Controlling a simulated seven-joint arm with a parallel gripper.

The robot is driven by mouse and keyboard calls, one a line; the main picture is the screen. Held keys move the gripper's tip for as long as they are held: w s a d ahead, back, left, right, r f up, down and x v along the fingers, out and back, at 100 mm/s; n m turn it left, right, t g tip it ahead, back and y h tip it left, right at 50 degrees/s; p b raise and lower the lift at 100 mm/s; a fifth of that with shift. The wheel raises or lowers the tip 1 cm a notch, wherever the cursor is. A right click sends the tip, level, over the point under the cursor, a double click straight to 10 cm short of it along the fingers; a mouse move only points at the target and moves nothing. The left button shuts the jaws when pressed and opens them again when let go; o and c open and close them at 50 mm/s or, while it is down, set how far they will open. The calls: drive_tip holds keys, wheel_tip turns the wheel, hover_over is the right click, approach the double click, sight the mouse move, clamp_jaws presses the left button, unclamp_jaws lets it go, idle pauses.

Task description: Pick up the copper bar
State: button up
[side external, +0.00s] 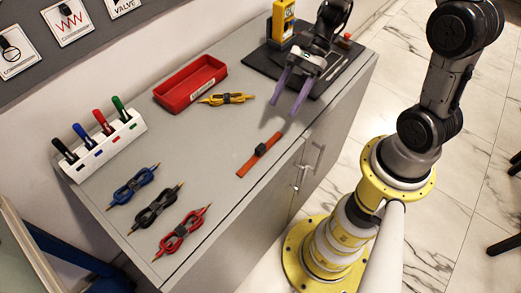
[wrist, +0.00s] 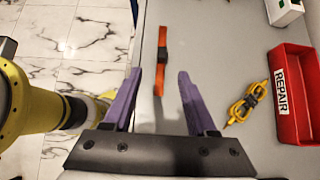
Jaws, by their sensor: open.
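The copper bar (side external: 250,164) is a slim orange-brown strip with a dark band around its middle. It lies on the grey worktop near the front edge. It also shows in the wrist view (wrist: 160,82), upper middle, running nearly lengthwise between the lines of my fingers. My gripper (side external: 283,109) has two purple fingers, spread apart with nothing between them. It is above the worktop, beyond the bar toward the top right in the side view. In the wrist view the gripper (wrist: 160,73) has its fingertips either side of the bar's near end, and apart from it.
A red bin (side external: 190,84) labelled REPAIR in the wrist view stands near a yellow cable bundle (side external: 226,98). A white holder (side external: 103,146) with several coloured markers and several cable bundles (side external: 156,209) lie left. A dark mat (side external: 265,62) and yellow meter (side external: 283,20) are behind. Worktop around the bar is clear.

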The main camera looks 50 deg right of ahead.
approach(261, 147)
drive_tip(key=x, duration=0.3)
drive_tip(key=shift+s+a+f, duration=0.2)
drive_tip(key=shift+a+f, duration=0.05)
drive_tip(key=shift+a, duration=0.05)
drive_tip(key=shift+w+x, duration=0.1)
drive_tip(key=shift+x, duration=1.45)
drive_tip(key=shift+w+x, duration=0.15)
drive_tip(key=shift+x, duration=1.45)
clamp_jaws()
